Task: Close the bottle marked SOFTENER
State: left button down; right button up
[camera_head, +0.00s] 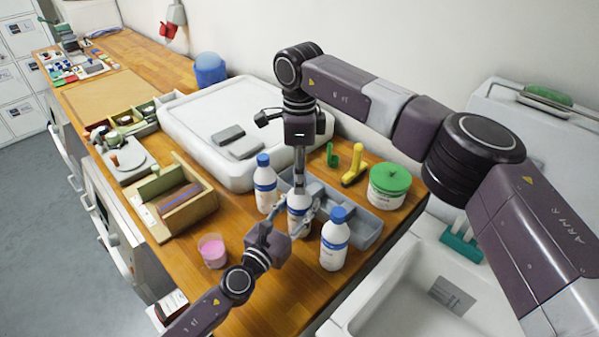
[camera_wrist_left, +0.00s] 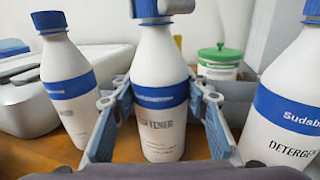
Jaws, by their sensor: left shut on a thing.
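The bottle marked SOFTENER (camera_wrist_left: 160,75) is white with a blue band; its lettering is partly hidden, leaving "TENER" readable. It stands upright in the middle of three similar bottles, and shows in the head view (camera_head: 298,202). My left gripper (camera_head: 292,214) is shut around its body; its fingers flank the bottle in the wrist view. My right gripper (camera_head: 299,178) points straight down at the bottle's top. A blue cap (camera_wrist_left: 146,8) shows there at the wrist view's upper edge, with grey finger parts beside it. Whether the right fingers grip the cap is unclear.
A blue-capped bottle marked DETERGENT (camera_head: 335,240) stands close at right, another blue-capped bottle (camera_head: 265,183) at left. A grey tray (camera_head: 362,228) lies behind. A pink-filled cup (camera_head: 212,250), a green-lidded tub (camera_head: 388,187) and a sink (camera_head: 400,270) are nearby.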

grip_shut()
jog(key=m, duration=0.6)
jog(key=shift+m, duration=0.3)
jog(key=m, duration=0.5)
jog(key=shift+o, duration=1.2)
grip_release()
notch_tip(320, 180, up, 12)
